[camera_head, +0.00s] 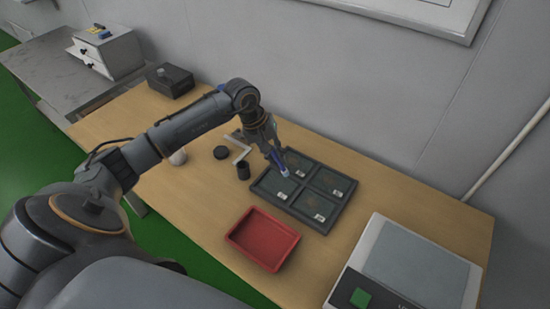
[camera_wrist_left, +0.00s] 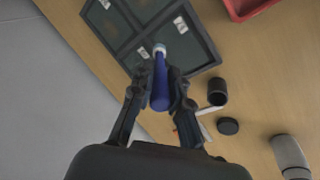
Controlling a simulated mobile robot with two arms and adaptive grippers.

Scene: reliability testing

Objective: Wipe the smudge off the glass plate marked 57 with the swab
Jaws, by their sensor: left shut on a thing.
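My left gripper (camera_head: 272,150) is shut on a blue swab (camera_head: 279,161) with a pale tip; in the left wrist view the swab (camera_wrist_left: 160,82) lies between the fingers (camera_wrist_left: 161,92). A dark tray (camera_head: 263,208) holds several glass plates, each with a small white label. The swab's tip is over the tray's left part, close to the divider between the near-left plate (camera_head: 269,182) and the far-left plate (camera_head: 297,162). Whether it touches glass I cannot tell. The label numbers are too small to read, so plate 57 and its smudge cannot be singled out. My right gripper is not in view.
A red bin (camera_head: 262,240) stands in front of the tray, and a pale device with a green button (camera_head: 360,297) at right. A black cup (camera_head: 243,170), a black disc (camera_head: 221,152) and a white angled piece (camera_head: 237,147) lie left of the tray. A dark box (camera_head: 170,80) is farther back.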

